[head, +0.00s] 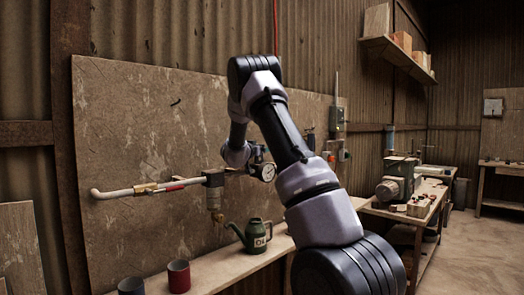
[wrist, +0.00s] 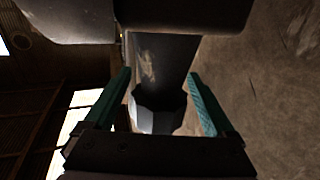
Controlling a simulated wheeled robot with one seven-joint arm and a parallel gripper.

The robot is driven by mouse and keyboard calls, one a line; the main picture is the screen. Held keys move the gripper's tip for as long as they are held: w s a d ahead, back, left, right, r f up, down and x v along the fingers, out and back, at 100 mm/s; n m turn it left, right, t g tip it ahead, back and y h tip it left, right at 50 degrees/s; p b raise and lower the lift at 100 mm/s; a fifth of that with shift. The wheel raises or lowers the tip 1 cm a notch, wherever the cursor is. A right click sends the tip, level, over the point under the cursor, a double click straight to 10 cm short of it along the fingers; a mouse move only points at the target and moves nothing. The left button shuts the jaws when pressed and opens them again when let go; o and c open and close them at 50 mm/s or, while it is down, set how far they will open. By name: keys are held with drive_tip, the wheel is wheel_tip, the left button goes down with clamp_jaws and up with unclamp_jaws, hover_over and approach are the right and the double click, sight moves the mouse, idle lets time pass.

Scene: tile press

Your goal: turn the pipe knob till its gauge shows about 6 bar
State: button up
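The pipe (head: 120,192) runs along a worn board on the wall in the head view, with a grey filter body (head: 213,180) on it. The round white gauge (head: 268,172) is right of that, partly beside my arm; its needle is too small to read. In the wrist view a dark faceted knob (wrist: 157,112) is between the two teal fingers of my gripper (wrist: 160,92). The fingers are apart, one on each side of the knob, with a narrow gap visible at the left finger. In the head view my arm's end covers most of the gripper and knob.
A green oil can (head: 254,237), a red cup (head: 179,276) and a dark cup (head: 131,286) stand on the bench below the pipe. A yellow valve with a red handle (head: 170,188) is on the pipe. A workbench (head: 440,188) with a machine stands at the right.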

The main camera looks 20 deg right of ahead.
drive_tip(key=v, duration=1)
drive_tip(key=shift+s+a, duration=0.25)
drive_tip(key=shift+a, duration=0.05)
drive_tip(key=s+a+r+n+t+y, duration=0.1)
drive_tip(key=s+a+r+n+y, duration=0.1)
drive_tip(key=s+a+r+y, duration=0.35)
drive_tip(key=s+a+r+n+t+y, duration=0.1)
drive_tip(key=s+a+r+n+y, duration=0.15)
drive_tip(key=s+a+y, duration=0.5)
drive_tip(key=s+a+f+g+y, duration=0.1)
drive_tip(key=s+f+g, duration=0.2)
drive_tip(key=s, duration=1.1)
drive_tip(key=s+a+f+n+g+y, duration=0.1)
drive_tip(key=s+a+f+g+y, duration=0.1)
drive_tip(key=s, duration=1.3)
drive_tip(key=shift+s+f+g, duration=0.35)
drive_tip(key=shift+f+g, duration=0.35)
drive_tip(key=shift+f, duration=0.1)
